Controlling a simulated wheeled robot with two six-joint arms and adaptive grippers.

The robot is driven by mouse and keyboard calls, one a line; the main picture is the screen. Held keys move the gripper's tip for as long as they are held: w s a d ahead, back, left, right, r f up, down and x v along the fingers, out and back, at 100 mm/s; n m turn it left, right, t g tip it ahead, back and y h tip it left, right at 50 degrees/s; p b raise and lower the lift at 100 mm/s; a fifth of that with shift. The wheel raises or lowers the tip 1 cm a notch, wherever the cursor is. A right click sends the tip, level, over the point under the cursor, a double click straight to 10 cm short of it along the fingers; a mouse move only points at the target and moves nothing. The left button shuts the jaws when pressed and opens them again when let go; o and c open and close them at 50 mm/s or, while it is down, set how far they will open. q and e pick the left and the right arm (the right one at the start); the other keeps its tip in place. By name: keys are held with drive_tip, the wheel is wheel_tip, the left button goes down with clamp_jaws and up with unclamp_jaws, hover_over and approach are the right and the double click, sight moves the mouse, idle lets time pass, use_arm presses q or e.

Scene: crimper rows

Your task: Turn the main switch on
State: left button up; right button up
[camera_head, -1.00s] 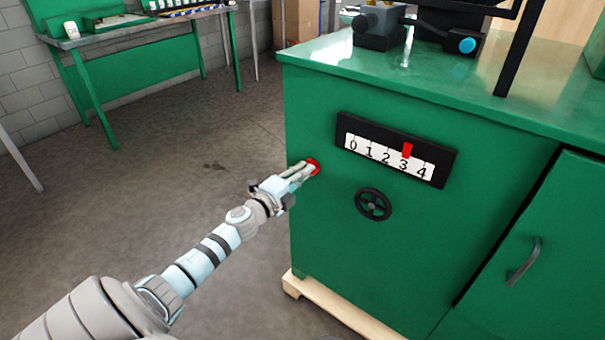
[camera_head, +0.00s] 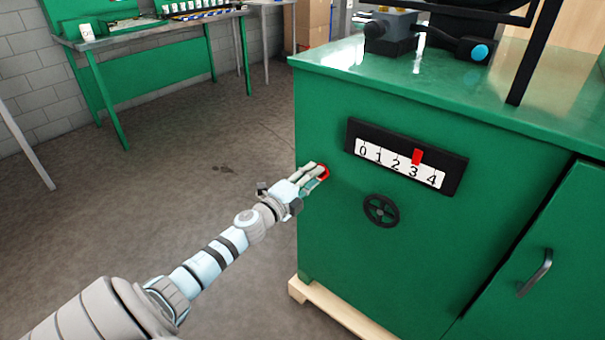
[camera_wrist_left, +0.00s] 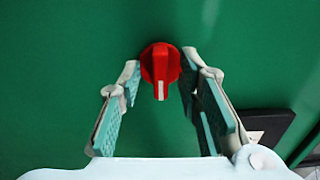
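The main switch is a red round knob (camera_head: 323,172) on the green cabinet's front, left of the scale. In the left wrist view the red knob (camera_wrist_left: 160,68) has a grip bar with a white mark pointing down in the picture. My left gripper (camera_head: 311,177) is right at the knob and partly covers it in the head view. In the left wrist view its fingers (camera_wrist_left: 160,90) are apart, one on each side of the knob, with visible gaps. My right gripper is not in view.
The green cabinet (camera_head: 345,245) carries a black-framed scale (camera_head: 405,160) with a red pointer near 3 and a dark handwheel (camera_head: 381,210). A cabinet door has a handle (camera_head: 535,272). A green workbench (camera_head: 150,38) stands at the back left. Open floor lies between.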

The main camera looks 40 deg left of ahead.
use_arm(q)
drive_tip(key=s+n+b, duration=0.3)
drive_tip(key=s+n, duration=0.8)
drive_tip(key=s, duration=0.4)
drive_tip(key=s+a+f+g+y+p, duration=0.1)
drive_tip(key=s+a+f+g, duration=0.1)
drive_tip(key=f, duration=0.4)
drive_tip(key=s+a+f+g+y+p, duration=0.1)
drive_tip(key=s+a+f+g+p, duration=0.1)
drive_tip(key=s+a+f+g, duration=0.1)
drive_tip(key=s+a+f+m+g+y+p, duration=0.1)
drive_tip(key=s+a+f+g+p, duration=0.1)
drive_tip(key=a+f, duration=0.4)
wheel_tip(320, 180, down, 3)
drive_tip(key=s+g, duration=0.1)
drive_tip(key=s, duration=0.1)
drive_tip(key=shift+s, duration=0.4)
